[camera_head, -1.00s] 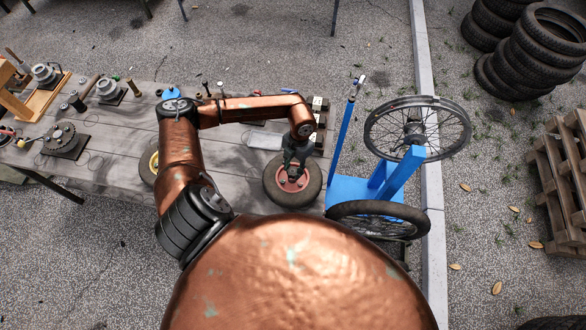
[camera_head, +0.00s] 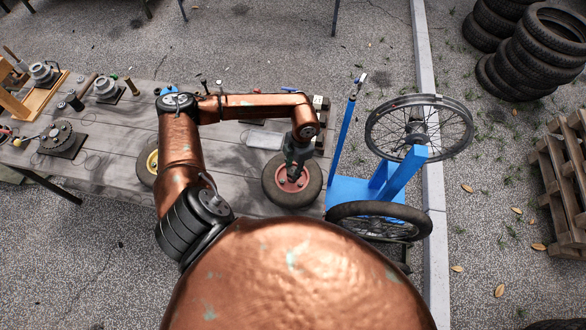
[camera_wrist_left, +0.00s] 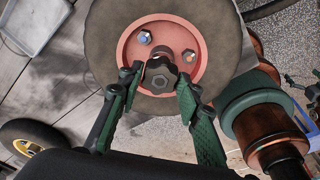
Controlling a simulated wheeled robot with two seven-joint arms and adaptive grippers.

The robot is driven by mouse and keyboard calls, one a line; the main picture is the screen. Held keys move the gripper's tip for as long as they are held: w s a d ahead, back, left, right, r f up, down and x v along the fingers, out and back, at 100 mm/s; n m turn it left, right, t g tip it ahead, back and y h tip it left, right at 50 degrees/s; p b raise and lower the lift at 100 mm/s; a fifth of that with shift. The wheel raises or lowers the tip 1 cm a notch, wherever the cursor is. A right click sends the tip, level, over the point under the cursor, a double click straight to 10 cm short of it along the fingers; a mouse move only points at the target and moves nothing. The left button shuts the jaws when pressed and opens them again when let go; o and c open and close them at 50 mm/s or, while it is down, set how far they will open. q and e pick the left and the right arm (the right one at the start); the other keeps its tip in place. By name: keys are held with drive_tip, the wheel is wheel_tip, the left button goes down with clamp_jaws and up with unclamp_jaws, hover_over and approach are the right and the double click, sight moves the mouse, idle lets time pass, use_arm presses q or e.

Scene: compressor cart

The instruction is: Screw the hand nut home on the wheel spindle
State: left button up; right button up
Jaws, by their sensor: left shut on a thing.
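A wheel with a dark tyre and a red hub (camera_head: 271,181) lies on the bench at its right end. The hub (camera_wrist_left: 190,37) fills the top of the left wrist view, with bolt heads on its face. The dark lobed hand nut (camera_wrist_left: 159,74) sits at the hub's middle; the spindle under it is mostly hidden. My left gripper (camera_head: 291,178) reaches down over the hub. In the left wrist view its green fingers (camera_wrist_left: 161,90) stand on both sides of the nut, shut on it. How far the nut is from its seat I cannot tell.
A blue cart (camera_head: 347,190) with two spoked wheels stands right of the bench. Another wheel with a yellow hub (camera_head: 151,162) lies to the left, partly behind my arm. A grey tray (camera_head: 264,140) lies behind the red-hubbed wheel. Stacked tyres (camera_head: 530,60) and a pallet (camera_head: 560,180) are farther right.

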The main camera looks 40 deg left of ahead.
use_arm(q)
drive_tip(key=shift+m+b, duration=0.55)
drive_tip(key=shift+m, duration=0.55)
drive_tip(key=o, duration=1.2)
drive_tip(key=shift+o, duration=0.2)
drive_tip(key=o, duration=0.4)
